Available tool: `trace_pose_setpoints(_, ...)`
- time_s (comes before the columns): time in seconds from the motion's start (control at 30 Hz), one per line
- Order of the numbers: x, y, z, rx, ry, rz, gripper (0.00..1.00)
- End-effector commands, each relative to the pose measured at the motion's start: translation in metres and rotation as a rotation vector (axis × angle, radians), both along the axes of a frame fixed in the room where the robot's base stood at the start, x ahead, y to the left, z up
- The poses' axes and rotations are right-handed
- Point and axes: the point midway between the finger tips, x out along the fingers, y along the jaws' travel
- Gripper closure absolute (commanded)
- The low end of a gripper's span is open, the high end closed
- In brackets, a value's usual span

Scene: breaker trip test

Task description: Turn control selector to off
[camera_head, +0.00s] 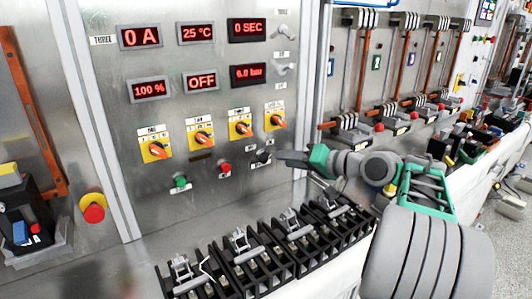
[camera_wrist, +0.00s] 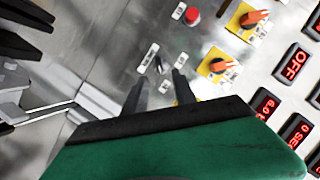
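A small black selector (camera_head: 263,156) sits low on the grey metal panel, right of a red button (camera_head: 224,166) and a green button (camera_head: 180,182). Its label is too small to read. In the wrist view the black selector (camera_wrist: 159,64) appears just beyond and between my fingertips. My gripper (camera_head: 284,158) is in front of the panel, close to the selector's right side in the head view. In the wrist view my gripper (camera_wrist: 160,77) has its two dark fingers apart, with nothing held. I cannot tell whether a finger touches the selector.
Several orange knobs on yellow plates (camera_head: 153,145) are above the buttons. Red-lit displays (camera_head: 201,81) are higher; one reads OFF. Black terminal blocks (camera_head: 240,252) stand on the ledge below my gripper. A red emergency button (camera_head: 93,210) is at left. Breaker levers (camera_head: 364,60) line the right.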

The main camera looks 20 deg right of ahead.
Motion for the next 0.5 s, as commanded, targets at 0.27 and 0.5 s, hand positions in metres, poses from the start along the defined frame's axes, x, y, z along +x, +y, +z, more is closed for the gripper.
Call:
trace_pose_setpoints(0.27, 0.044, 0.022, -0.014, 0.001, 0.0, 0.0, 0.67)
trace_pose_setpoints(0.5, 0.06, 0.031, -0.019, 0.0, 0.0, -0.002, 0.67)
